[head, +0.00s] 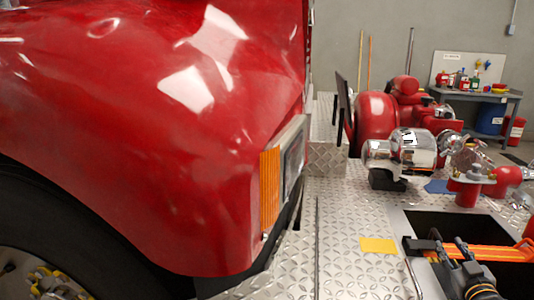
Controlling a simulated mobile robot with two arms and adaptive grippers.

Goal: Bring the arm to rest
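My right gripper (448,240) is at the bottom right, black. Its two fingers point up and away from me and look apart, with nothing clearly seen between them. It is above or beside the dark open compartment (440,222) in the metal deck, in front of orange bars (500,252). I cannot tell whether it touches the bars. The rest of my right arm is cut off by the frame's lower edge. My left gripper is not in view.
A large red fender (150,120) with an orange marker light (270,188) fills the left. A red and chrome pump (412,148) stands on the diamond-plate deck (340,250). A yellow card (378,245) lies there. A grey workbench (478,97) stands behind.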

